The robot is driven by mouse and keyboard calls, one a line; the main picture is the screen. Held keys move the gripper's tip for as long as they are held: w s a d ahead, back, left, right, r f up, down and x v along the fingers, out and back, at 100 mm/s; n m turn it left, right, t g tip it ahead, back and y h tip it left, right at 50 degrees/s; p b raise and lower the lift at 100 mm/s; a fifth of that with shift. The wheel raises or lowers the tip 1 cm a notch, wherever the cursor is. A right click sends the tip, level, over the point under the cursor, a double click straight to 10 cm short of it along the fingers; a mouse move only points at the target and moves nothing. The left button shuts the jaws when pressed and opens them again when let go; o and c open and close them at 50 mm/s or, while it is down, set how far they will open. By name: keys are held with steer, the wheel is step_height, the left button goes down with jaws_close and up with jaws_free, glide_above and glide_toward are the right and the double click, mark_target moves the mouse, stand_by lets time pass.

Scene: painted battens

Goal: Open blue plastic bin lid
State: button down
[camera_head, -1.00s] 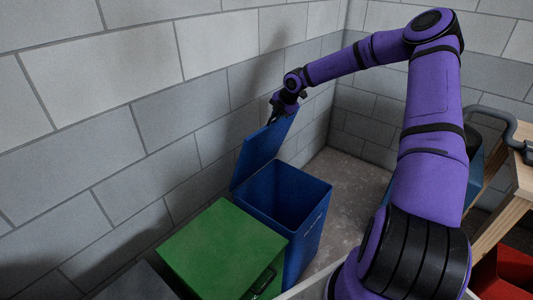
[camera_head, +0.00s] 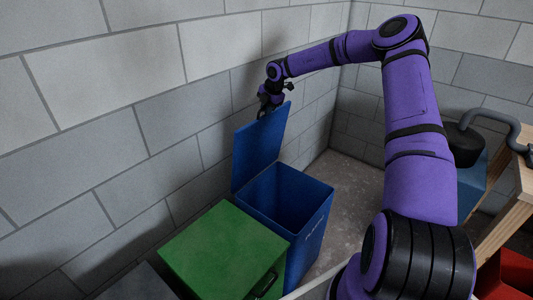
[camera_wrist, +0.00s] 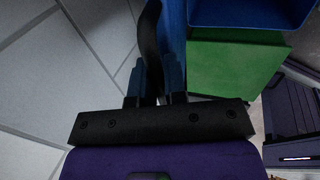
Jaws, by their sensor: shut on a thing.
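The blue plastic bin (camera_head: 302,215) stands against the block wall with its dark inside showing. Its blue lid (camera_head: 260,148) is raised, standing close to upright on the wall side of the bin. My gripper (camera_head: 268,107) is at the lid's top edge and is shut on the lid's handle, though the handle is mostly hidden in the head view. In the wrist view my gripper's fingers (camera_wrist: 157,80) close around a dark curved handle (camera_wrist: 151,40), with the blue lid (camera_wrist: 174,30) beside it and the bin (camera_wrist: 250,12) at the top right.
A green bin (camera_head: 222,252) with its lid shut stands next to the blue one. The grey block wall (camera_head: 150,110) is close behind the lid. A wooden bench (camera_head: 505,205) and a red bin (camera_head: 505,275) are at the right. Bare floor (camera_head: 350,185) lies beyond the blue bin.

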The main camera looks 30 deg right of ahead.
steer(key=shift+w+r, duration=0.1)
steer(key=w+a+g, duration=0.1)
steer(key=w+a, duration=0.1)
steer(key=w, duration=0.5)
steer(key=shift+a+r+h, duration=0.25)
steer(key=shift+a+h, duration=0.05)
steer(key=shift+a, duration=0.1)
steer(key=shift+w, duration=0.1)
steer(key=w+a+f+g, duration=0.1)
steer(key=w+a, duration=0.2)
steer(key=w, duration=0.4)
steer(key=shift+w+g+h, duration=0.15)
steer(key=shift+g+h, duration=0.15)
steer(key=shift+g, duration=0.1)
stand_by(0.5)
steer(key=c, duration=1.4)
jaws_free()
steer(key=shift+a, duration=0.1)
